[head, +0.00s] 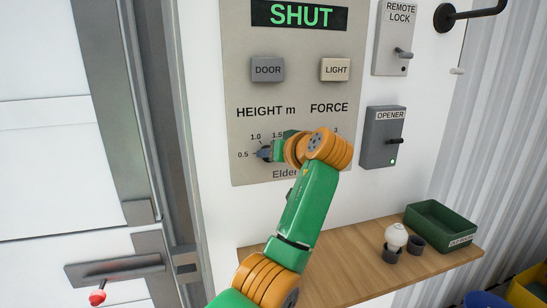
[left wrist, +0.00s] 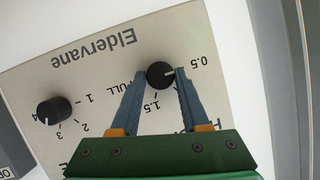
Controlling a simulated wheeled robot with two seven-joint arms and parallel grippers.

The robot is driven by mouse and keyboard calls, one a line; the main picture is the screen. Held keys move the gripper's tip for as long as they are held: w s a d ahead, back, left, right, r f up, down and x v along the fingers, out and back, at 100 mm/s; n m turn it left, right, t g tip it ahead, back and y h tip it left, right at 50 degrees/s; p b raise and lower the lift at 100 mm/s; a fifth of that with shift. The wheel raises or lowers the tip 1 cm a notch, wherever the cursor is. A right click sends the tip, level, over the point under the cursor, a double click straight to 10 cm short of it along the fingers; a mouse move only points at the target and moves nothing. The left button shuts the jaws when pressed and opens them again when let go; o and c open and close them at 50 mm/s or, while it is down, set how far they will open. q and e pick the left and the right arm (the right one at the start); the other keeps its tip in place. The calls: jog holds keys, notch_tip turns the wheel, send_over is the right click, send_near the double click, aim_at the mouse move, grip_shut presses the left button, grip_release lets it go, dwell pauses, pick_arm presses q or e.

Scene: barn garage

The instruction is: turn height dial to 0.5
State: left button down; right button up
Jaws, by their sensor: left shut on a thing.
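The height dial (left wrist: 160,74) is a round black knob on the beige panel (head: 240,75), under the label HEIGHT m. My left gripper (left wrist: 161,80) is shut on it, with one blue finger on each side, in the upside-down left wrist view. The dial's white mark points roughly toward the 0.5 label (left wrist: 203,60). In the head view my left gripper (head: 264,153) is at the dial, which is mostly hidden by the fingers. My right gripper is not in view.
The force dial (left wrist: 53,110) is beside the height dial and hidden by my arm in the head view. The display (head: 299,14) reads SHUT. DOOR (head: 267,69) and LIGHT (head: 335,69) buttons sit above. A wooden shelf (head: 340,270) holds a bulb (head: 396,236) and green tray (head: 440,228).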

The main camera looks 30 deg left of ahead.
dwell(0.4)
pick_arm(q)
jog(key=shift+c, duration=2)
grip_release()
jog(key=b+v, duration=0.2)
jog(key=v, duration=0.5)
jog(key=shift+s+a, duration=0.1)
jog(key=shift+a, duration=0.05)
